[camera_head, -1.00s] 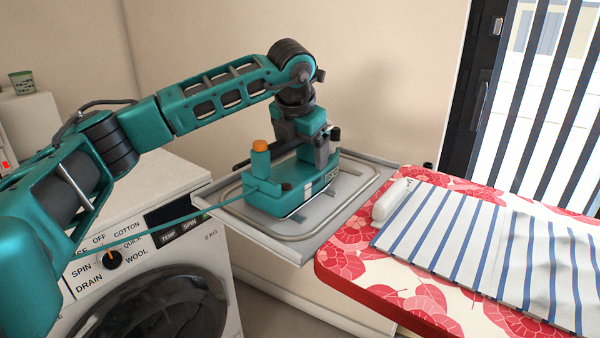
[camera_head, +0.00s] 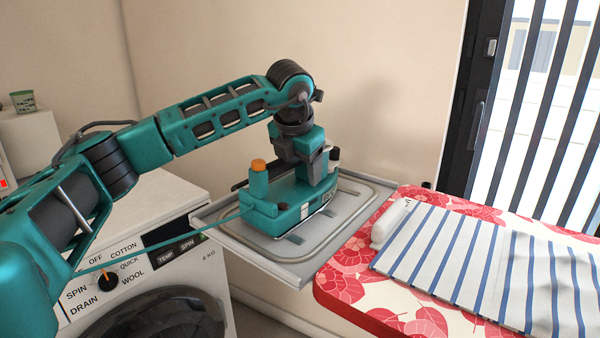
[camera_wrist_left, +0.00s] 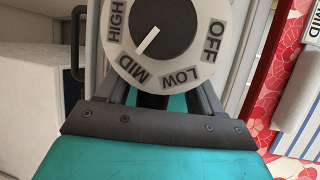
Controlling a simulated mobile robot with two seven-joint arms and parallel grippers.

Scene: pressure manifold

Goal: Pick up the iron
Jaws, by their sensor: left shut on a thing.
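The iron (camera_head: 290,208) is teal, with an orange-topped post (camera_head: 258,170) at its left end and a teal hose running left from it. It is at the metal tray (camera_head: 275,250); I cannot tell whether its sole touches the tray. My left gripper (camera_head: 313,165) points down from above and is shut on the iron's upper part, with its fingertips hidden. The left wrist view shows a round white dial (camera_wrist_left: 165,35) marked HIGH, MID, LOW and OFF close in front of the gripper, its pointer towards MID. My right gripper is not in view.
A white washing machine (camera_head: 160,205) stands left of the tray. A red floral ironing board (camera_head: 340,290) is close on the right, with a striped cloth (camera_head: 470,255) and a white rounded object (camera_head: 392,222) on it. A wall (camera_head: 390,80) stands behind.

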